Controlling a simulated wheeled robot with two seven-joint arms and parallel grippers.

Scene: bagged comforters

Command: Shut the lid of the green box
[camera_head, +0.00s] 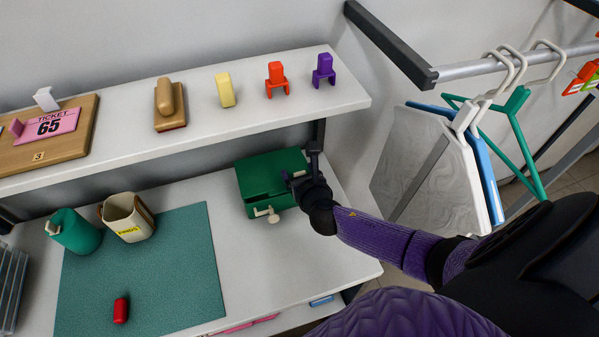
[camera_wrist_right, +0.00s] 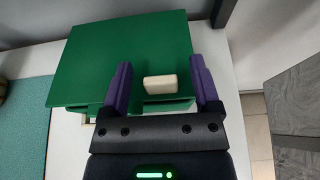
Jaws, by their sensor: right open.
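The green box (camera_head: 262,178) stands on the lower white shelf, at the right of the teal mat. Its flat green lid (camera_wrist_right: 110,55) spreads over the top in the right wrist view; I cannot tell whether it sits fully down. A cream knob (camera_head: 273,216) sticks out at the front of the box. My right gripper (camera_head: 300,166) is at the box's right side, above it. In the wrist view its two purple fingers (camera_wrist_right: 160,68) are spread apart, with a cream block (camera_wrist_right: 160,85) showing between them, not gripped. My left gripper is out of view.
An upper shelf (camera_head: 210,105) with small stamps and blocks hangs behind the box. On the teal mat (camera_head: 170,270) are a green cup (camera_head: 75,232), a cream cup (camera_head: 128,218) and a red piece (camera_head: 121,310). A hanger rail (camera_head: 520,63) stands at right.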

